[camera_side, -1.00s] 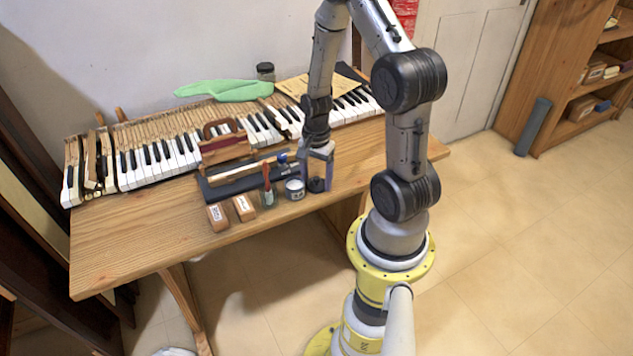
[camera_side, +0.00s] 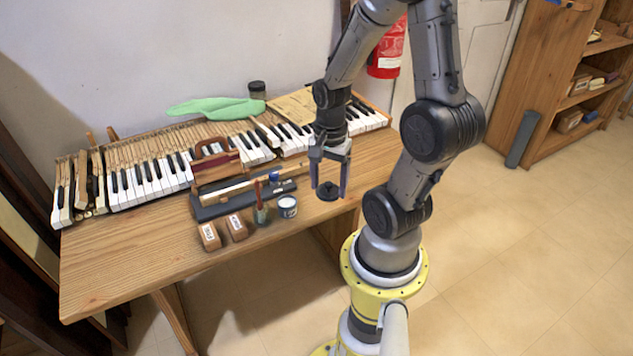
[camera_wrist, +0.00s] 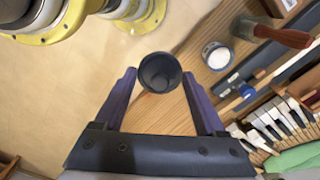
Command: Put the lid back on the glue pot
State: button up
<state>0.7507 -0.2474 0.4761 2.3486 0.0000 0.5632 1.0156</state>
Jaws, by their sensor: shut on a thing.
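The glue pot (camera_side: 288,207) is a small short round pot with a pale label, standing open near the table's front edge; the wrist view (camera_wrist: 217,56) shows white contents. The dark round lid (camera_side: 328,191) is held between the fingertips of my gripper (camera_side: 328,186), up and to the right of the pot and apart from it. The lid looks roughly level and seems to hang just above the table. In the wrist view the lid (camera_wrist: 160,72) sits between the two fingertips (camera_wrist: 162,78), with the pot beyond it to the upper right.
Two brown blocks (camera_side: 209,236) lie farther left. A dark tray (camera_side: 230,203) and piano keys (camera_side: 150,172) lie behind. The table's front-left part (camera_side: 120,265) is clear.

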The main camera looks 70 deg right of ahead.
jog(key=s+a+r, duration=0.2)
jog(key=s+a, duration=0.1)
jog(key=w+d+m, duration=0.1)
jog(key=w+d, duration=0.4)
jog(key=w, duration=0.6)
jog(key=shift+n, duration=0.4)
jog(key=shift+w+a+f, duration=0.1)
jog(key=shift+w+f, duration=0.4)
jog(key=shift+f, duration=0.85)
jog(key=shift+w+f, duration=0.55)
jog(key=shift+f, duration=0.85)
jog(key=shift+w+a+f, duration=0.1)
jog(key=shift+w+f, duration=0.4)
jog(key=shift+f, duration=0.85)
jog(key=shift+f, duration=0.2)
jog(key=o, duration=1.3)
jog(key=shift+c, duration=0.2)
jog(key=shift+r, duration=0.1)
